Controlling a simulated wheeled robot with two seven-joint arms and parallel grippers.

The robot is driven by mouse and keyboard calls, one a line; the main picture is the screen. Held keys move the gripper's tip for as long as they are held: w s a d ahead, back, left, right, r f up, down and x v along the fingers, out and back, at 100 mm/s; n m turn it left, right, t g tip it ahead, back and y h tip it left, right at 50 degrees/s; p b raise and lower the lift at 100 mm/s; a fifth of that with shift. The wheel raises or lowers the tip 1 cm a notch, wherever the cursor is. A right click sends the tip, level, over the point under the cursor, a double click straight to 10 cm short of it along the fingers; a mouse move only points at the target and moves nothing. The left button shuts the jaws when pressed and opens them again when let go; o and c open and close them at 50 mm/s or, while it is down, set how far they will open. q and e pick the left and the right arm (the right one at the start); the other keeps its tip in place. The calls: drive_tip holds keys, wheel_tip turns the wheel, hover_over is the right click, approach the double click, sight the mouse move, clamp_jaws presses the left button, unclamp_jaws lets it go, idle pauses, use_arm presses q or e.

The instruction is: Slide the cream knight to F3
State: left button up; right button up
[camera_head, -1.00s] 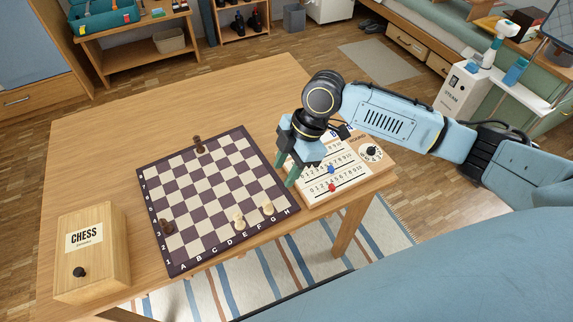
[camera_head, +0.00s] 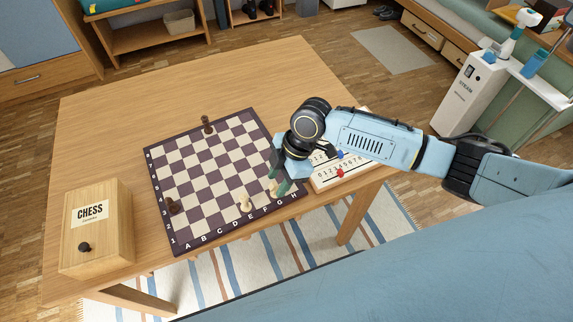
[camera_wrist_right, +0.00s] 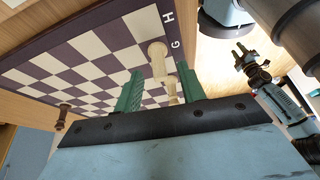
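The cream knight (camera_head: 273,187) stands near the front of the G file on the dark-edged chessboard (camera_head: 160,232), partly covered by my right gripper. A second cream piece (camera_head: 246,202) stands to its left, near the E file. My right gripper (camera_head: 280,178) is low over the board's front right corner, fingers beside the knight. In the right wrist view the green fingers (camera_wrist_right: 160,88) are apart. The knight (camera_wrist_right: 157,58) shows just past the fingertips, and the other cream piece (camera_wrist_right: 172,91) shows in line between them. No grip on either piece shows.
Dark pieces stand at the board's back (camera_head: 207,125) and left side (camera_head: 172,206). A wooden chess box (camera_head: 97,232) stands left of the board. A scoreboard with coloured sliders (camera_head: 345,174) lies to the right, under my right arm. The board's middle is clear.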

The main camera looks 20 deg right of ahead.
drive_tip(key=shift+x, duration=1.45)
drive_tip(key=c, duration=0.9)
